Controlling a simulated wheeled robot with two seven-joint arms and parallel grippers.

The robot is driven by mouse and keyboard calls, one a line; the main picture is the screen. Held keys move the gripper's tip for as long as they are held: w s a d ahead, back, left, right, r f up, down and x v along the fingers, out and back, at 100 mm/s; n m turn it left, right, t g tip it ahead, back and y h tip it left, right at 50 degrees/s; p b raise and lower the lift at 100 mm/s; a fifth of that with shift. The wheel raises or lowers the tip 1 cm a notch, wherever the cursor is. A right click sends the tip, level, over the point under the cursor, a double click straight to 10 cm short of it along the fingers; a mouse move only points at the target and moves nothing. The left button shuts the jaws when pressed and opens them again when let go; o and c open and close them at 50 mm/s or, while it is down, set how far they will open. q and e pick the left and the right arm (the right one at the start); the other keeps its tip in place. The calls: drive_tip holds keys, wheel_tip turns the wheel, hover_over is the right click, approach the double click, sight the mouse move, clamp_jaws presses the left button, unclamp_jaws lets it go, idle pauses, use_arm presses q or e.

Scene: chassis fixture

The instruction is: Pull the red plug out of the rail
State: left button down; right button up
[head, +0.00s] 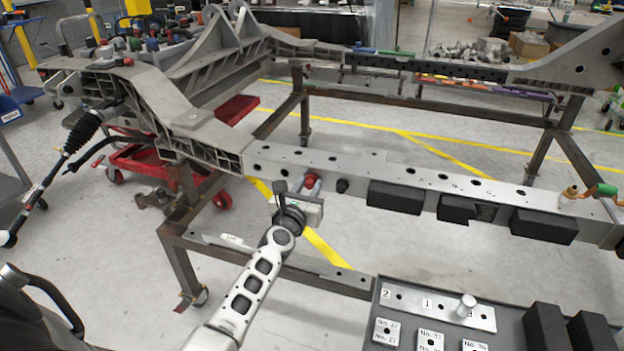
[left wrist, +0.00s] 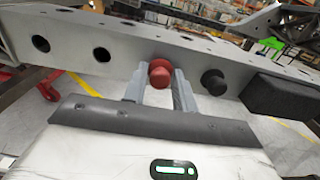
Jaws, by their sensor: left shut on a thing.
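The red plug (head: 309,181) sits at the side face of the long grey rail (head: 390,168), near the rail's left part. In the left wrist view the red plug (left wrist: 161,74) shows as a round red head between the two grey fingers. My left gripper (head: 305,190) reaches up to the rail from below, and its fingers (left wrist: 160,88) are shut on the red plug. The plug's inner end is hidden, so I cannot tell how deep it sits in the rail. My right gripper does not show.
A black plug (head: 342,186) sits in the rail just right of the red one. Black blocks (head: 396,197) hang along the rail's side further right. A dark tray (head: 510,318) with numbered plates stands at the lower right. Open holes (left wrist: 102,54) lie to the left.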

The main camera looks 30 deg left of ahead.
sight(308, 187)
use_arm(q)
drive_tip(key=shift+p+v, duration=0.45)
drive_tip(key=shift+v, duration=1.75)
